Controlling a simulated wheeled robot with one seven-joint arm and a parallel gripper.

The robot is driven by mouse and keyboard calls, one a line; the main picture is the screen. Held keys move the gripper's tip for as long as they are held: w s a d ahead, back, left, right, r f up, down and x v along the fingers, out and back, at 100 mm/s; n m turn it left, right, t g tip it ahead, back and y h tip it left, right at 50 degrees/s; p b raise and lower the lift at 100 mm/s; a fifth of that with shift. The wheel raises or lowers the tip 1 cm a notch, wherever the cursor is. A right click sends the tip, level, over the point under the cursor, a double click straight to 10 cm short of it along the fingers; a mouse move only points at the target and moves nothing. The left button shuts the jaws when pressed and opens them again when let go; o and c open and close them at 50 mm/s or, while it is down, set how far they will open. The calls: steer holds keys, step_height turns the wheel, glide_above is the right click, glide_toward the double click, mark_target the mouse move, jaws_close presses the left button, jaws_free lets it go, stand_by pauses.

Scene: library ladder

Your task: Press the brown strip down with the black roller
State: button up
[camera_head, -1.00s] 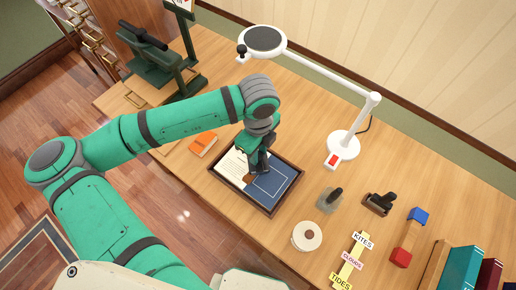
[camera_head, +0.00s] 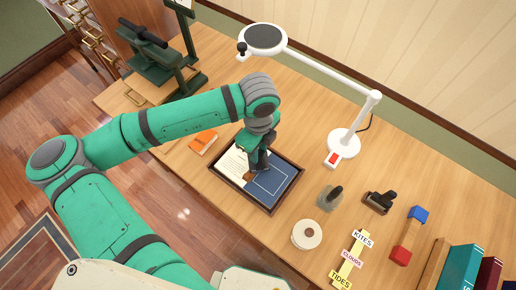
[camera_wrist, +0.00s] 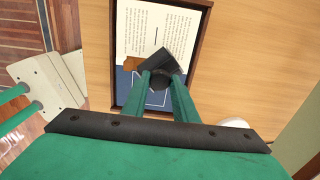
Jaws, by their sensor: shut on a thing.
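The tray (camera_head: 222,191) has a dark rim and holds an open book, with a white printed page (camera_head: 234,165) and a dark blue cover (camera_head: 273,187). The brown strip (camera_head: 248,177) shows as a small patch at the line between page and blue cover; it also shows in the wrist view (camera_wrist: 131,64), left of the roller. My gripper (camera_wrist: 161,82) is shut on the black roller (camera_wrist: 156,60), its round handle end between the fingers. The roller is over the page and blue border and hides part of the strip. I cannot tell whether it touches.
A white lamp (camera_head: 343,144) with a magnifier-like head stands behind the tray. To the right are a grey block with a black handle (camera_head: 329,198), a dark stamp-like tool (camera_head: 379,202) and a white roll (camera_head: 307,235). An orange book (camera_head: 203,142) lies left.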

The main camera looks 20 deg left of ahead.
steer(key=shift+f, duration=0.35)
stand_by(0.4)
stand_by(0.4)
steer(key=shift+r, duration=3.5)
